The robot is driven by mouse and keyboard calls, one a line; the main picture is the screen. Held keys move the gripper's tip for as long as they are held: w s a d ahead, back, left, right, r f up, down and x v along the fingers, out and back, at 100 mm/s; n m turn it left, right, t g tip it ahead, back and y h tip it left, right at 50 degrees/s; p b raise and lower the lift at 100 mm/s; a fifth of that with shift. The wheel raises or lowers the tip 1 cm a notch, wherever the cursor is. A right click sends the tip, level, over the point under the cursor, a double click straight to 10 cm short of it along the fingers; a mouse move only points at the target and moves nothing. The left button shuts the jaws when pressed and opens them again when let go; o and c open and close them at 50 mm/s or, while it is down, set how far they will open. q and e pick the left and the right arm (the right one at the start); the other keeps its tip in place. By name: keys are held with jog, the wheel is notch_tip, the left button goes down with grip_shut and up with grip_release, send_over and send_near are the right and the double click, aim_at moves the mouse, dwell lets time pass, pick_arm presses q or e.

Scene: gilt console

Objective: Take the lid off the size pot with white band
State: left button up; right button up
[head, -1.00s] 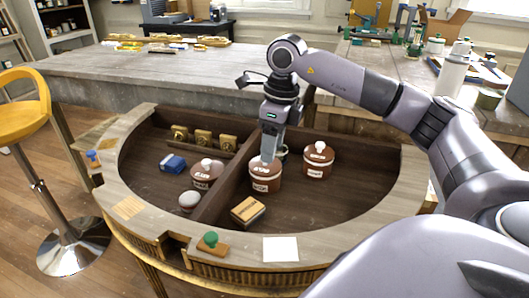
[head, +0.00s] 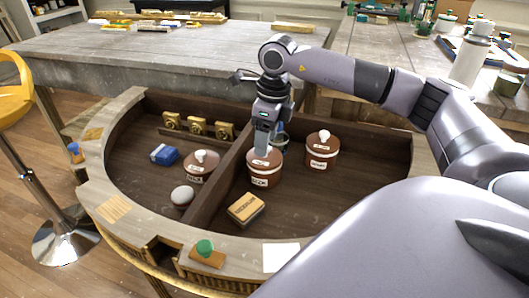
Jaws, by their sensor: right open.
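A brown pot with a white band (head: 265,181) stands in the right compartment of the curved console, and its top is partly hidden by my gripper. Another brown lidded pot with a white band and white knob (head: 322,151) stands to its right. A third brown lidded pot (head: 201,168) with a white knob and label stands left of the divider. The label writing is too small to read surely. My right gripper (head: 262,147) is open, pointing down at the middle pot's lid; I cannot tell whether it touches the knob. My left gripper is not in view.
A dark divider (head: 222,180) splits the console. A labelled block (head: 245,208) lies in front of the middle pot. A blue box (head: 163,154), a whitish round object (head: 182,196) and brass pieces (head: 197,126) sit left.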

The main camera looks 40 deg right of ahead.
jog(key=shift+w+f, duration=0.1)
jog(key=shift+f, duration=0.75)
grip_shut()
jog(key=shift+r, duration=0.15)
